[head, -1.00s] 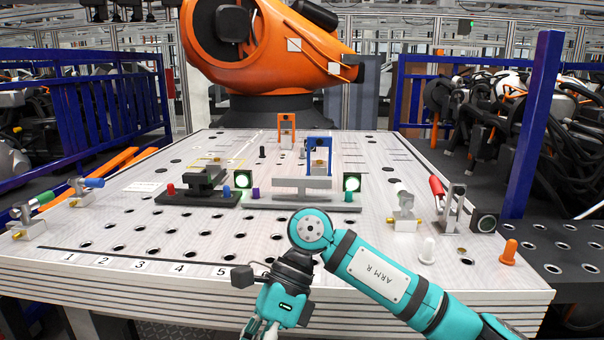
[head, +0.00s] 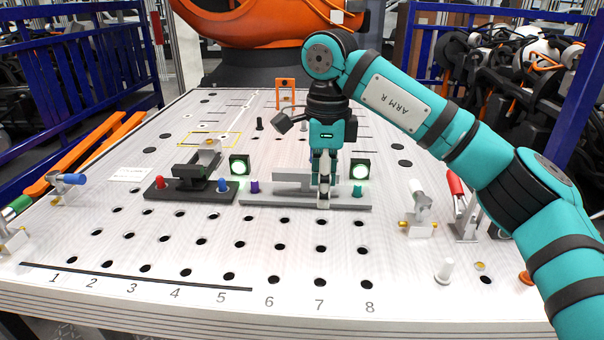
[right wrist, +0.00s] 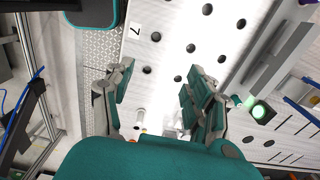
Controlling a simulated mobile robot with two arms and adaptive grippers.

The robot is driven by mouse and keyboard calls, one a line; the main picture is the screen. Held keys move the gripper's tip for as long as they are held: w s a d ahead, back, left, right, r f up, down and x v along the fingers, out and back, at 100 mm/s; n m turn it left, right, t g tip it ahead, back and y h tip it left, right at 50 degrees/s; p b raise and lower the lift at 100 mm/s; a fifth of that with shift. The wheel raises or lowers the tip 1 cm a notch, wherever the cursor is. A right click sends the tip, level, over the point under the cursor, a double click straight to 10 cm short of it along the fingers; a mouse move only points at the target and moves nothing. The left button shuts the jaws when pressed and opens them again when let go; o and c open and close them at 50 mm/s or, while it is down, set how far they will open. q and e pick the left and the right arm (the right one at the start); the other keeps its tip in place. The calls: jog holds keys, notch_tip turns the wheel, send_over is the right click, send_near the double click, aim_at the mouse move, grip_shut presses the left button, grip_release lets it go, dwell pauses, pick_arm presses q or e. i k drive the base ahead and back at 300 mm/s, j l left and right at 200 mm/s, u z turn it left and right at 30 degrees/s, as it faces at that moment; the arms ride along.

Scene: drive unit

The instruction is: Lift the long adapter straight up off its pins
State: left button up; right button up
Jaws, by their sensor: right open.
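The long grey adapter (head: 290,180) is a raised bar along a light grey base (head: 272,199), between a purple knob (head: 254,187) and a teal knob (head: 357,191). A long grey bar with its base also shows in the right wrist view (right wrist: 272,52), to the right of my fingers. My right gripper (head: 323,203) points down and overlaps the adapter's right part in the head view, hiding some of it. In the right wrist view the jaws (right wrist: 158,85) are apart with nothing between them. Contact with the adapter cannot be told. My left gripper is out of view.
A dark fixture (head: 190,185) with red and blue knobs stands left of the adapter. Lit green lamps (head: 239,166) (head: 360,170) stand behind. Clamps (head: 420,212) are at the right. An orange frame (head: 285,93) stands farther back.

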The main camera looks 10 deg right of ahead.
aim_at(303, 194)
jog(key=i, duration=0.95)
